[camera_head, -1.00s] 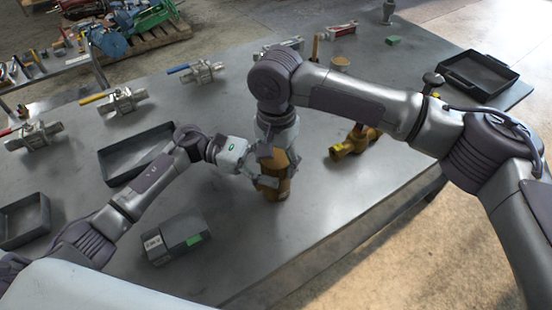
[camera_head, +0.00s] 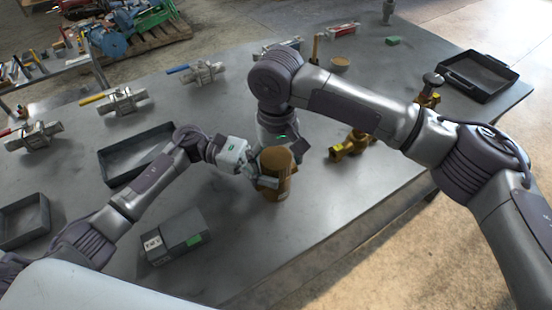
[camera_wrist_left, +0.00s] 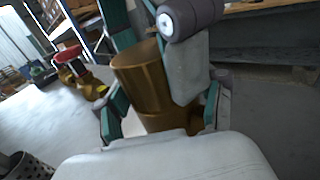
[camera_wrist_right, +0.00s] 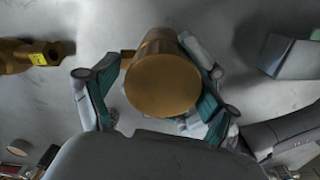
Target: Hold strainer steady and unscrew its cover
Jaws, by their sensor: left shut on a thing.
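The brass strainer (camera_head: 276,188) stands upright on the grey table, with its round cover (camera_head: 275,158) on top. The cover's flat disc (camera_wrist_right: 162,85) faces the right wrist view, and the strainer's side (camera_wrist_left: 145,75) shows in the left wrist view. My left gripper (camera_head: 262,178) comes in from the left and is shut on the strainer's body. My right gripper (camera_wrist_right: 158,62) is open, with its fingers on either side of the cover. A gap shows by the left finger; contact on the right side is unclear. In the head view its fingers are partly hidden.
A grey box with a green label (camera_head: 175,238) sits at the front left. A brass valve (camera_head: 350,146) lies to the right. Trays (camera_head: 108,180) and several steel valves (camera_head: 122,101) are at the left. A black tray (camera_head: 505,80) is at the far right.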

